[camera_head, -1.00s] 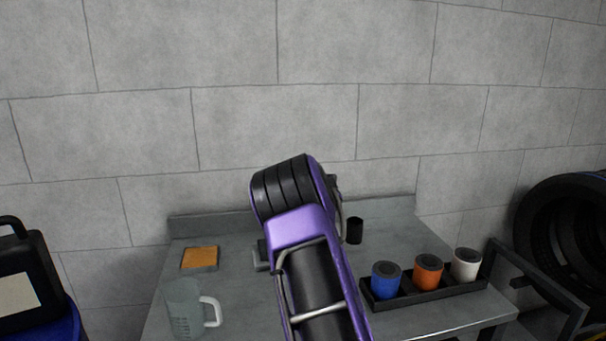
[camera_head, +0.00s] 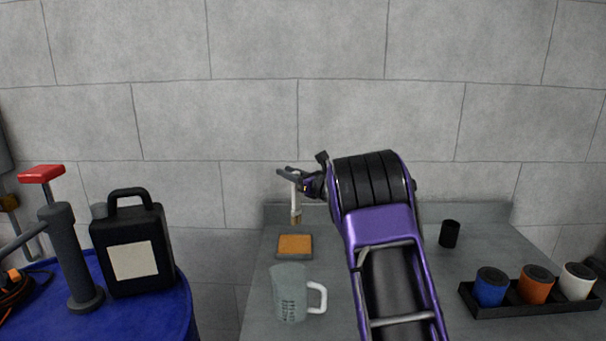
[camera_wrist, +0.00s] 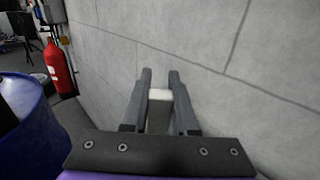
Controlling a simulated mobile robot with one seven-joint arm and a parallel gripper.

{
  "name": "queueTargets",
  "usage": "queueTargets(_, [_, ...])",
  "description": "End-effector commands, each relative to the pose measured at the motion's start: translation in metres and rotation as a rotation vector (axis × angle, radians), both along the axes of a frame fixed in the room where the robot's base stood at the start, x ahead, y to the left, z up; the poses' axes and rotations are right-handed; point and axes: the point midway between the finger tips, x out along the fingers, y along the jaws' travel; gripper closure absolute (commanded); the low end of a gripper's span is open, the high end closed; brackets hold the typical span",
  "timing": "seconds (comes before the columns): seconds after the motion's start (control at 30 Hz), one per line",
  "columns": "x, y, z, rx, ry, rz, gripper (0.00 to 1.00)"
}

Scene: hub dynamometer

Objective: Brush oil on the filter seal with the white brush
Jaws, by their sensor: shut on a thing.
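My gripper (camera_head: 289,175) is at the back left of the grey workbench (camera_head: 390,260), to the left of my wrist. It is shut on the white brush (camera_head: 296,203), which hangs upright with its brown tip down, above and behind an orange pad in a grey tray (camera_head: 295,245). The tip looks apart from the pad. In the wrist view the brush's white end (camera_wrist: 160,94) shows between the fingers. Blue (camera_head: 490,286), orange (camera_head: 536,284) and white (camera_head: 577,282) canisters stand in a black rack at the right. I cannot tell which part is the filter seal.
A clear measuring jug (camera_head: 289,293) stands in front of the pad. A small black cylinder (camera_head: 449,234) stands at the back right. Left of the bench, a blue drum (camera_head: 150,315) bears a black jug (camera_head: 132,245) and a red-handled pump (camera_head: 75,255). A block wall is close behind.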

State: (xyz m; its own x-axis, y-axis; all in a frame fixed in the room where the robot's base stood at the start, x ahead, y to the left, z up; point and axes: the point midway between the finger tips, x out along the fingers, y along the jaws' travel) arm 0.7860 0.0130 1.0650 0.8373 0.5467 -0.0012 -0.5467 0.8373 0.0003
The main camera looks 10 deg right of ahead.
Motion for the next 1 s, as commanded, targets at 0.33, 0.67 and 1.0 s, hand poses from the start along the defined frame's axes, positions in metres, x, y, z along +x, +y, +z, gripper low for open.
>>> queueTargets(0.33, [-0.001, 0.005, -0.011, 0.001, -0.001, 0.012, 1.0])
queueTargets(0.67, [-0.001, 0.005, -0.045, 0.001, 0.001, 0.012, 1.0])
queueTargets(1.0, [-0.001, 0.004, -0.059, 0.0, -0.002, 0.01, 1.0])
